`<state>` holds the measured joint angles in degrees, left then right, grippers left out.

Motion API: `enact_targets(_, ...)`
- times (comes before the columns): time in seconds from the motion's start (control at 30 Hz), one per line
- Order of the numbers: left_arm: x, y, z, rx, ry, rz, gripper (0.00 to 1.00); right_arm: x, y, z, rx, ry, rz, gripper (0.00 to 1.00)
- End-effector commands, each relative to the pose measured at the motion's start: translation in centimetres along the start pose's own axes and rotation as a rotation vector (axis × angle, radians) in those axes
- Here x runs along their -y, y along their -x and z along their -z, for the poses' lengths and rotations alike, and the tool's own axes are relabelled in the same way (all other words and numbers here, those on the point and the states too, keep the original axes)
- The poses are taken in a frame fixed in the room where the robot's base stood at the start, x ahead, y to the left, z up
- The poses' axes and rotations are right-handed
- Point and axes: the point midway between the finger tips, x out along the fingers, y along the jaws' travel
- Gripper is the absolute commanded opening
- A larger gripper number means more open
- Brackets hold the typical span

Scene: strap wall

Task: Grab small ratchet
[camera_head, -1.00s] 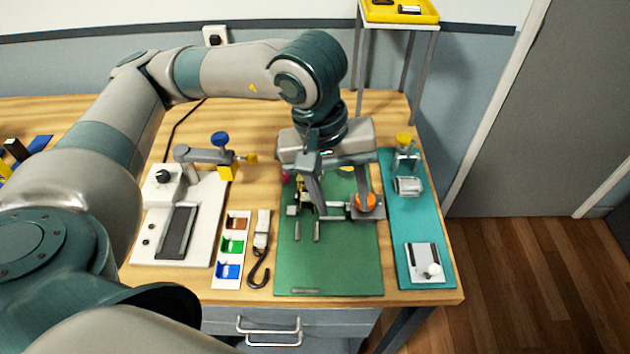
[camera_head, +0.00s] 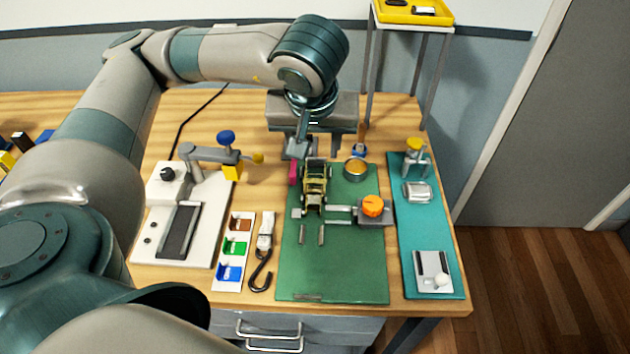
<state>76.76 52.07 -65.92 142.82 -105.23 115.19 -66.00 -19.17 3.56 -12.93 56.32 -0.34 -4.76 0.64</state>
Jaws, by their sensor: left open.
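A small yellow-and-black ratchet (camera_head: 315,187) stands on the green mat (camera_head: 345,265), at a metal fixture with an orange knob (camera_head: 373,206). My left gripper (camera_head: 322,148) is open and empty, pointing down behind and above the ratchet, at the back of the mat. Its fingers are apart from the ratchet, though one finger appears close to a pink piece (camera_head: 293,172) beside it. My right gripper is not in view.
A brass-coloured round cup (camera_head: 355,168) stands right of the ratchet. A white base with a clamp arm (camera_head: 208,156), a tray of coloured bins (camera_head: 235,247) and a black hook (camera_head: 260,270) lie left. A teal mat (camera_head: 432,228) with metal parts lies right. The front of the green mat is clear.

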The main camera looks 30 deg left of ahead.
Motion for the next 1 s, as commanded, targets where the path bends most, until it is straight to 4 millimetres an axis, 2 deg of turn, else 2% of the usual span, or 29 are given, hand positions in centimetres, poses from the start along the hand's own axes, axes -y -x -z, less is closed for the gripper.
enact_targets(0.67, 0.2, -7.3, -0.1, 0.005, 0.002, 0.006, 0.45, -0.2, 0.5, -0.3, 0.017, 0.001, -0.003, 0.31)
enact_targets(0.8, 0.1, -9.4, 0.0, 0.003, 0.001, 0.004, 0.45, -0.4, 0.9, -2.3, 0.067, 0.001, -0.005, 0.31)
enact_targets(0.9, 0.1, -10.4, -0.1, 0.002, 0.001, 0.002, 0.45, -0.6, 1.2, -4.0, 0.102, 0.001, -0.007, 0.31)
enact_targets(1.0, 0.1, -10.9, 0.0, 0.000, 0.001, 0.001, 0.45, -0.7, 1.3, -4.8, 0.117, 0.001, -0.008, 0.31)
